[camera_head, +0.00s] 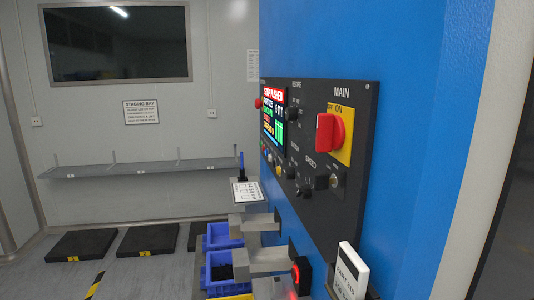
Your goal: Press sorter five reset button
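The sorter's dark control panel (318,200) is on the side of a blue machine, seen at a steep angle. Its lit screen (272,118) has a red banner that seems to read "STOP PUSHED". A red mushroom-shaped knob (258,103) stands out at the panel's far edge. A row of small buttons (277,164) lies below the screen; their labels are too small to read, so I cannot tell which is reset. A red rotary main switch (330,133) sits on a yellow plate at the near end. Neither of my grippers is in view.
Grey chutes (255,222) jut out below the panel above blue bins (218,268). A red-lit ring (296,273) and a white sign (352,270) stand near the bottom. A grey wall shelf (140,168) and black floor platforms (85,244) are at the back left.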

